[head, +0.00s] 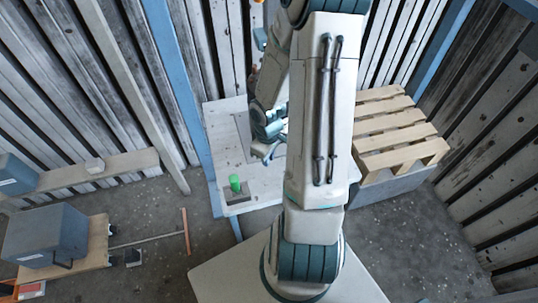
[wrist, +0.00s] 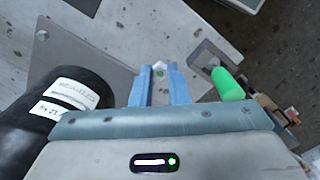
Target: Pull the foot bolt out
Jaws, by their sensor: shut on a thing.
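My gripper (wrist: 160,74) has two blue fingers pointing at the pale tabletop. A small pale thing with a greenish spot, probably the foot bolt (wrist: 159,69), shows between the fingertips, and the fingers are shut on it. Its shank is hidden, so I cannot tell how far it sits in its hole. The black, labelled cylindrical body of the blower housing (wrist: 45,115) lies just left of the fingers. In the head view my gripper (head: 267,157) is above the white table, and my arm hides much of the area behind it.
A green cylinder (wrist: 228,84) stands on a grey block right of my gripper; it also shows in the head view (head: 235,183). The white table (head: 222,122) has bare surface at left. A wooden pallet (head: 395,130) is at right, a grey box (head: 45,235) at left.

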